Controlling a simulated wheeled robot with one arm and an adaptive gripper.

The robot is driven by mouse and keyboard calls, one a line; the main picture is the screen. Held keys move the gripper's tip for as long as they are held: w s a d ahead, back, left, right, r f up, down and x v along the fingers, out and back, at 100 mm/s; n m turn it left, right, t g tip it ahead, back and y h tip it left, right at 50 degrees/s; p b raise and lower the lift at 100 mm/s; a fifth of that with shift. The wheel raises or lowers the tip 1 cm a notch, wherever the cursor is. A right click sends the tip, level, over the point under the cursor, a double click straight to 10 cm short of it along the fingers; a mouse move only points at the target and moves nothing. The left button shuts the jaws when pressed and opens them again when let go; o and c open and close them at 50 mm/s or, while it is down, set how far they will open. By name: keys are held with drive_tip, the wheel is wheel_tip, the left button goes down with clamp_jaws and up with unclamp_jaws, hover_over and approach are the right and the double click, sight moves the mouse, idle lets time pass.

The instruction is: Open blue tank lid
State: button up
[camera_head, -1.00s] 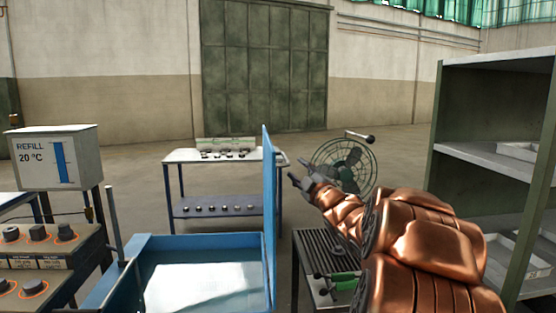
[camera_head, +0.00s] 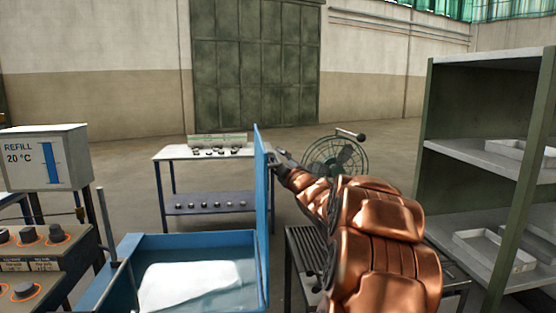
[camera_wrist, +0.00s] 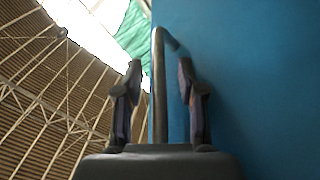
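The blue tank (camera_head: 205,241) stands at the lower middle of the head view, with its top open and pale water inside. Its blue lid (camera_head: 262,205) stands upright, seen nearly edge-on, along the tank's right side. The lid fills the right of the wrist view (camera_wrist: 255,90). My gripper (camera_head: 280,158) is at the lid's right face, near its upper part. In the wrist view my gripper (camera_wrist: 160,78) has its two fingers apart, with the lid's bar handle (camera_wrist: 160,95) between them. Whether a finger touches the handle cannot be told.
A grated table (camera_head: 303,243) and a fan (camera_head: 335,158) stand right of the lid, partly behind my arm. A shelf rack (camera_head: 432,110) is at the right. The refill box (camera_head: 45,157) and a knob panel (camera_head: 40,255) are at the left. A table (camera_head: 165,153) stands behind the tank.

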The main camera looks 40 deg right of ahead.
clamp_jaws()
idle(0.6)
